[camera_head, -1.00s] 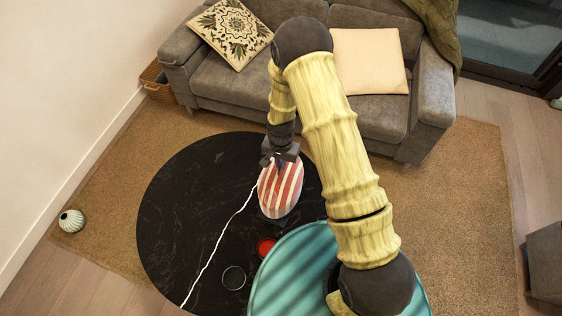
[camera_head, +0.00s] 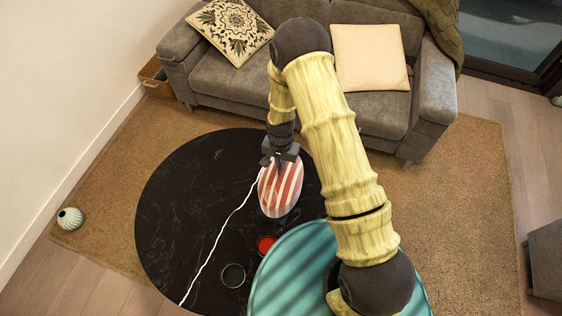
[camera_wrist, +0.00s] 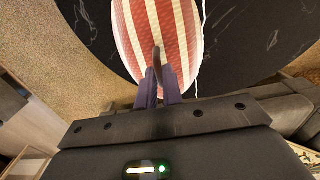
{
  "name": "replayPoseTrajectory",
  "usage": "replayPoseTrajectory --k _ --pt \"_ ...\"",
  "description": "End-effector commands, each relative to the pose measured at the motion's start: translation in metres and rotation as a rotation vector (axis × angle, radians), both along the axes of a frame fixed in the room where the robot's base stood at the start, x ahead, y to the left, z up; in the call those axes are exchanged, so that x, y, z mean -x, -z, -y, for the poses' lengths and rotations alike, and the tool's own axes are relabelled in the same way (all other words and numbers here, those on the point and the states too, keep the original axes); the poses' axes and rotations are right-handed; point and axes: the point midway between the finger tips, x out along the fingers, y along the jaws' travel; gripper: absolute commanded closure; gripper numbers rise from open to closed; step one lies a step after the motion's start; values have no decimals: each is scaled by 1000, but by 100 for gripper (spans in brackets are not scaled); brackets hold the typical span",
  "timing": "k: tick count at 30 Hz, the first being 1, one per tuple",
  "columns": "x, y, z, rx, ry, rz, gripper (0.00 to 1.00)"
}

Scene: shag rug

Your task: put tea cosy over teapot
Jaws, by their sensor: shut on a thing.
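The red-and-white striped tea cosy (camera_head: 284,190) is over the black round table (camera_head: 190,200), right of its middle. My gripper (camera_head: 281,158) is at the cosy's top and is shut on a small dark tab there. The wrist view shows the tips of my gripper (camera_wrist: 158,78) pinching this tab, with the striped cosy (camera_wrist: 145,35) beyond. I make out no teapot in either view; it may be hidden by the cosy. I cannot tell whether the cosy's lower edge touches the table.
A grey sofa (camera_head: 375,108) stands behind.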

Motion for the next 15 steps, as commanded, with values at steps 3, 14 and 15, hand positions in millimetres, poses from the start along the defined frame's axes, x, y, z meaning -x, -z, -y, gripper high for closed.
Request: replayPoseTrajectory --k 3,14,15 --pt "0 7 0 0 0 0 100" --pt "0 21 0 0 0 0 100" --pt "0 22 0 0 0 0 100"
